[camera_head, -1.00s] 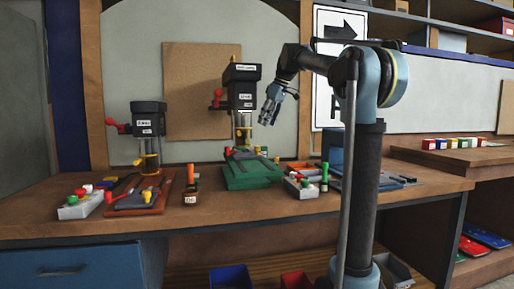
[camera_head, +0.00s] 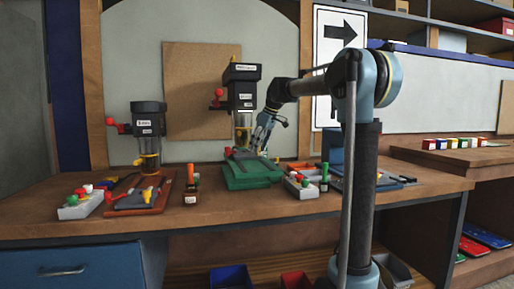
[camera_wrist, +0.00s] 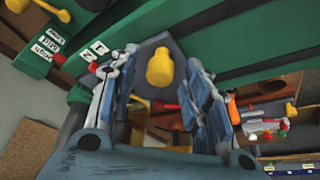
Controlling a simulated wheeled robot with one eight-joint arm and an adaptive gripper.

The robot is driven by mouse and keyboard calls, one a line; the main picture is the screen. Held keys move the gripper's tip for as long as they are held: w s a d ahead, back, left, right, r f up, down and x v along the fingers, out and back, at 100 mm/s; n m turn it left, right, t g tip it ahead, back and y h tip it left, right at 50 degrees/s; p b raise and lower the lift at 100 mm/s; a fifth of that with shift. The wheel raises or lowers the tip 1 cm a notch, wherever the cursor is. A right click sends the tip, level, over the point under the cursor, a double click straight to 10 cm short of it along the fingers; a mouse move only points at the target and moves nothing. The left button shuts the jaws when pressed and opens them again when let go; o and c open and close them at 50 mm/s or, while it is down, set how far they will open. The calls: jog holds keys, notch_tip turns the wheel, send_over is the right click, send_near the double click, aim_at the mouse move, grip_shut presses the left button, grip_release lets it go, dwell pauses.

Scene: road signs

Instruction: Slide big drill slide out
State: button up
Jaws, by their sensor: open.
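The big drill (camera_head: 241,88) stands in the middle of the bench, with a black head, a red side knob and a green base (camera_head: 250,176). Its green parts also show in the wrist view (camera_wrist: 235,42), with small white labels at the upper left. My gripper (camera_head: 260,146) is low at the right side of the big drill, over the back of the green base. In the wrist view my open gripper (camera_wrist: 163,78) has a yellow knob (camera_wrist: 160,68) on a dark grey piece between its two blue fingers. I cannot tell whether the fingers touch the knob.
A smaller drill (camera_head: 147,120) on an orange-brown base stands to the left. Button boxes flank the drills, one at left (camera_head: 80,204) and one at right (camera_head: 301,186). The bench's front strip (camera_head: 230,220) is clear.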

grip_shut()
jog(key=shift+s+a, duration=0.1)
jog(key=shift+a, duration=0.25)
jog(key=shift+s+d, duration=0.2)
jog(key=shift+d, duration=0.1)
jog(key=s+d, duration=0.2)
jog(key=s, duration=0.4)
jog(key=s+d, duration=0.1)
jog(key=s, duration=0.5)
jog(key=s+d, duration=0.2)
jog(key=s, duration=0.4)
jog(key=shift+s+d, duration=0.2)
jog(key=shift+d, duration=0.15)
jog(key=shift+f, duration=0.1)
grip_release()
jog(key=shift+s, duration=0.2)
jog(key=shift+w, duration=0.1)
